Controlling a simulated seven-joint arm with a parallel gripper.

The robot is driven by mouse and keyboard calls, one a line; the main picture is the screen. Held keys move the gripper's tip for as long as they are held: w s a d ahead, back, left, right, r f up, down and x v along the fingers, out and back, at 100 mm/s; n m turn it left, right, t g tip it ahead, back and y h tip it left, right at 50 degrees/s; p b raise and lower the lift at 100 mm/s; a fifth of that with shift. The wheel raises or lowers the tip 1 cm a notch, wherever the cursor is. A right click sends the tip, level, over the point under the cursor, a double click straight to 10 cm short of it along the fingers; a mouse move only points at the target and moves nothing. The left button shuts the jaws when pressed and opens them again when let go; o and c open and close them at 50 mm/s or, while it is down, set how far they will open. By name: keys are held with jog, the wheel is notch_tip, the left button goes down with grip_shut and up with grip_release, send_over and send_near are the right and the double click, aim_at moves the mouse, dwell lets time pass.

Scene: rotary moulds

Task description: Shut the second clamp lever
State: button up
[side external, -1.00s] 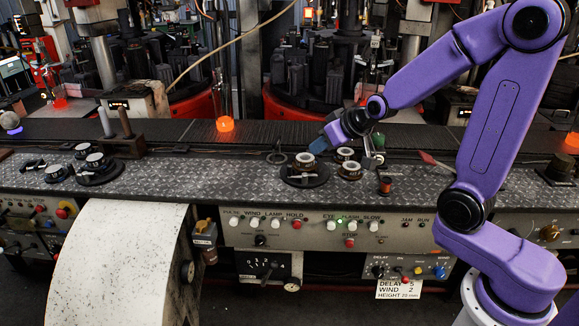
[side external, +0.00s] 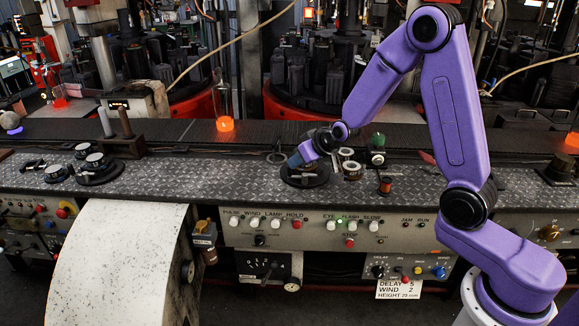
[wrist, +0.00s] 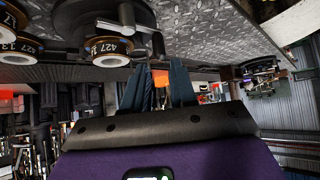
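A round dark plate (side external: 296,181) on the deck carries ring-topped moulds. One pale ring (side external: 346,153) and another ring (side external: 351,166) show just right of my gripper (side external: 294,161); the front-left ring is hidden behind my gripper. In the wrist view, a ring marked 427 (wrist: 110,47) sits beside a pale bar with a dark block (wrist: 127,16), which may be a clamp lever; I cannot tell which lever is the second or whether it is shut. My gripper's two dark blue fingers (wrist: 163,84) are apart with nothing clearly held between them.
A second mould group (side external: 98,172) is at the left. A glowing bottle (side external: 224,121) stands behind on the dark conveyor (side external: 180,131). The diamond-plate deck (side external: 200,175) between the groups is clear.

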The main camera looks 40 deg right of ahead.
jog(key=shift+x, duration=3.05)
jog(key=shift+c, duration=0.2)
grip_shut()
